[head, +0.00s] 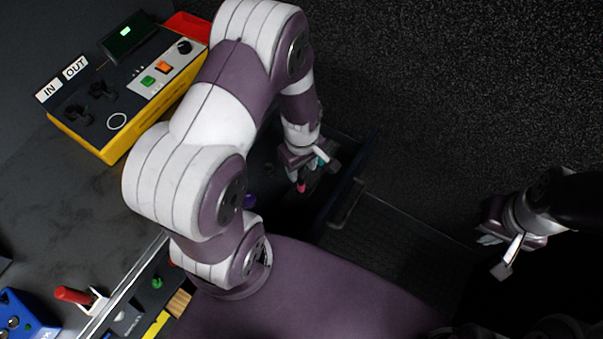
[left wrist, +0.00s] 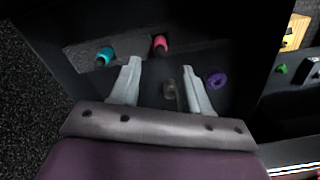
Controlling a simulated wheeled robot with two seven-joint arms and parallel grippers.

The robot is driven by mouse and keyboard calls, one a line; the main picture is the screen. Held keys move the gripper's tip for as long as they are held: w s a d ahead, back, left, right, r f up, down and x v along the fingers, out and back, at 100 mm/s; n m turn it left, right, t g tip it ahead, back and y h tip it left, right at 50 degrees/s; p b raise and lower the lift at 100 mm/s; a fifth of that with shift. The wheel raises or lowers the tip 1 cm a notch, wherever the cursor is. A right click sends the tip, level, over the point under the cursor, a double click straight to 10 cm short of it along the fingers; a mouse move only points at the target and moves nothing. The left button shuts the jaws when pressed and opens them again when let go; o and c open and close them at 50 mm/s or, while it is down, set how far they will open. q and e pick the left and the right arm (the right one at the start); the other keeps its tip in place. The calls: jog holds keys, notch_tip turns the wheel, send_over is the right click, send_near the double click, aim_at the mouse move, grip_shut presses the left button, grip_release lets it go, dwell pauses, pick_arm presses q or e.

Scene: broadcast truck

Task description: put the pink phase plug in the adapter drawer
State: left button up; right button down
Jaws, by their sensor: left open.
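The pink phase plug (left wrist: 160,44) lies in the open dark drawer (left wrist: 85,20), on a grey strip beside a teal plug (left wrist: 105,55). In the head view the pink plug (head: 301,187) shows just below my left gripper (head: 308,169). In the left wrist view my left gripper (left wrist: 161,85) is open and its fingers hold nothing; the pink plug is beyond the gap between the fingertips. My right gripper (head: 497,256) is apart from the drawer at the right, fingers spread and empty.
A purple ring-shaped piece (left wrist: 217,80) and a dark piece (left wrist: 170,88) also lie in the drawer. The drawer handle (head: 345,205) faces right. A yellow-edged control box (head: 118,100) and a red-handled item (head: 73,295) stand on the counter. Dark carpet lies right of the drawer.

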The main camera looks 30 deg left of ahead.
pick_arm(q)
notch_tip(320, 180, up, 6)
jog(key=f, duration=0.1)
notch_tip(320, 180, up, 12)
jog(key=m+t, duration=0.1)
jog(key=m, duration=1.2)
send_over(301, 181)
jog(key=s+d, duration=0.3)
jog(key=s, duration=0.1)
jog(key=shift+s+a+f+p, duration=0.1)
jog(key=shift+s+f+p, duration=0.1)
jog(key=shift+p, duration=0.1)
pick_arm(e)
jog(key=shift+r, duration=0.5)
